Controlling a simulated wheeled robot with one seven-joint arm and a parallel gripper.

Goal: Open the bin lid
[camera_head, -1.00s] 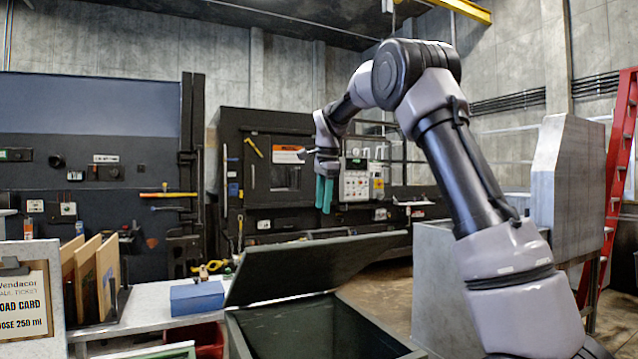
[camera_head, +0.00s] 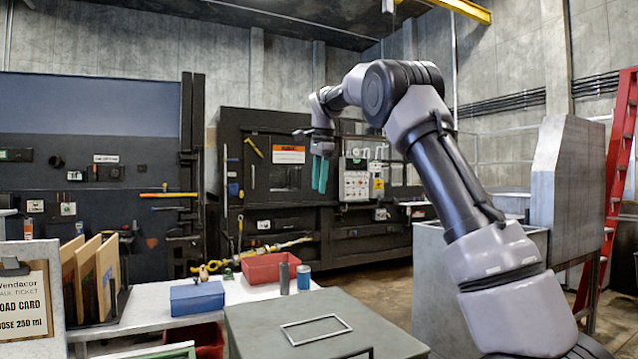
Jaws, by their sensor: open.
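The bin lid (camera_head: 262,332) is a flat grey-green panel at the bottom centre. It lies down over the bin, so the inside is hidden. A pale rectangular frame (camera_head: 316,330) sits on the lid, and a dark bar shows on it near the bottom edge of the view. My gripper (camera_head: 320,188) has teal fingers pointing down with a narrow gap between them. It appears well above and behind the lid, apart from it, and holds nothing.
Left of the bin is a pale bench with a blue box (camera_head: 197,298), a red tray (camera_head: 270,267), a grey can (camera_head: 284,278) and a blue can (camera_head: 303,277). A metal cabinet (camera_head: 440,290) stands to the right. Air above the lid is clear.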

